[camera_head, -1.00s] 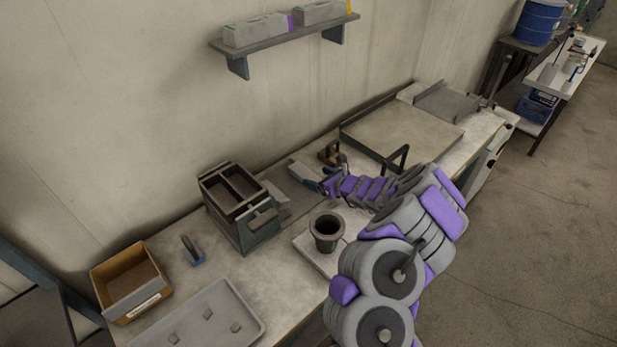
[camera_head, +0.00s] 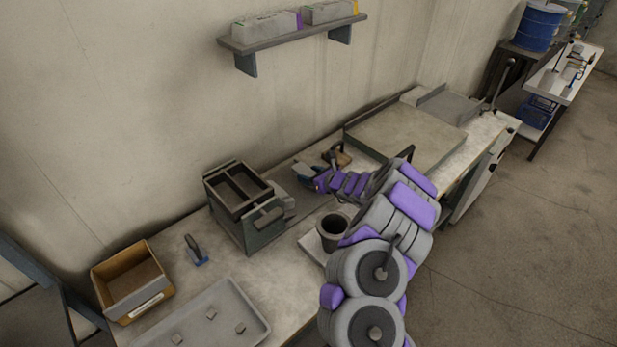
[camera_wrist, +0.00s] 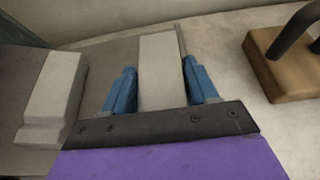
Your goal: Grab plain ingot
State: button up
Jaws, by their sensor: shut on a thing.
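In the wrist view, my gripper (camera_wrist: 162,88) has its two blue fingers on either side of a plain light-grey ingot (camera_wrist: 161,62), and it is shut on it. A second grey ingot (camera_wrist: 55,90), with a stepped end, lies to the left on a grey surface. In the head view, my gripper (camera_head: 307,177) is over the bench, right of the two-well dark metal box (camera_head: 246,218). The held ingot (camera_head: 300,167) shows only small there, and I cannot tell its height above the surface.
A wooden block with a dark handle (camera_wrist: 285,60) is close on the right. A dark grey pot (camera_head: 333,233) stands on a pale slab below my arm. A cardboard bin (camera_head: 130,283), a blue-based hand tool (camera_head: 195,250) and a grey tray (camera_head: 245,300) lie to the left.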

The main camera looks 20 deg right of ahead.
jog(key=c, duration=0.3)
jog(key=shift+d, duration=0.45)
jog(key=c, duration=0.5)
jog(key=shift+a, duration=0.15)
